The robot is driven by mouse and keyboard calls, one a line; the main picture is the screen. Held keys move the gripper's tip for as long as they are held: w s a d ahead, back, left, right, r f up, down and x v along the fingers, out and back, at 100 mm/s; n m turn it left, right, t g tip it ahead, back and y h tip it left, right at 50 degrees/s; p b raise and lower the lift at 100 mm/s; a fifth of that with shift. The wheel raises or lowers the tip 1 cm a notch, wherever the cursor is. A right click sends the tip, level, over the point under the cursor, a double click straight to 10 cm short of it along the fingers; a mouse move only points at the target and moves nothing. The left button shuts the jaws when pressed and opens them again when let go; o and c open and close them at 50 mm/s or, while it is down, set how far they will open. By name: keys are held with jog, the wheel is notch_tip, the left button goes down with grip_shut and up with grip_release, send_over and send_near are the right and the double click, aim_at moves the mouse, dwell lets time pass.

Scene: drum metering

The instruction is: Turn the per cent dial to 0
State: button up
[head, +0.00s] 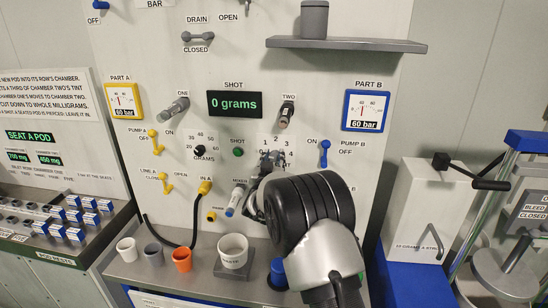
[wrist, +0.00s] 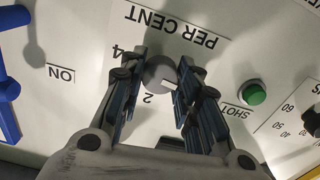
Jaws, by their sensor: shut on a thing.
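The per cent dial (wrist: 159,74) is a round grey knob under the upside-down PER CENT lettering in the wrist view. My gripper (wrist: 163,72) is shut on it, one finger on each side. A white mark on the knob points down and right in that view, to the right of the figure 2, toward the right finger. The figure 4 is at the left; the fingers hide the other figures, including 0. In the head view my gripper (head: 275,160) is at the dial and covers it and much of its lettering.
A green SHOT button (wrist: 253,93) is close by; it also shows in the head view (head: 238,152). The blue pump B lever (head: 324,152) is to the right, the grams dial (head: 199,151) to the left.

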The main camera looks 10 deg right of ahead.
jog(key=shift+n, duration=0.6)
jog(key=o, duration=1.1)
jog(key=v, duration=1.2)
